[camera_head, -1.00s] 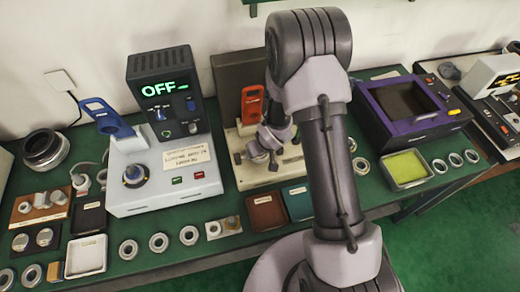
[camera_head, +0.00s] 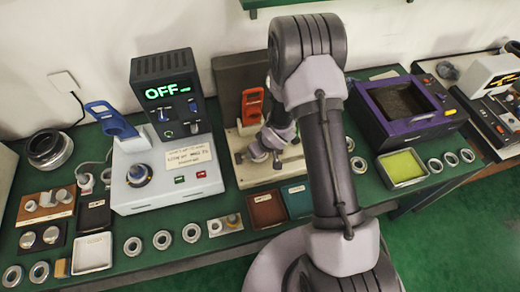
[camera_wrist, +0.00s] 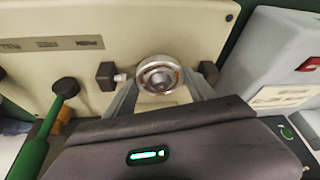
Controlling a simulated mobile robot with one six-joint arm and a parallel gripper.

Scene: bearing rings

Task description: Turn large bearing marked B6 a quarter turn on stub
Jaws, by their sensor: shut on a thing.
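In the wrist view a shiny metal bearing ring (camera_wrist: 160,75) shows face on, with a round centre that looks like the stub's end. My gripper (camera_wrist: 158,82) is shut on this ring, one grey finger on each side. In the head view my gripper (camera_head: 259,152) is at the pale fixture (camera_head: 243,179) with the orange-red handle (camera_head: 252,106). The bearing is hard to make out there, and my arm covers part of the fixture. No B6 mark is readable in either view.
A grey tester (camera_head: 130,196) with an "OFF" display stands left of the fixture. A brown tray (camera_head: 266,210) and a teal tray (camera_head: 297,198) lie in front. A purple-framed box (camera_head: 408,105) stands right of my arm. Several loose rings line the bench's front edge.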

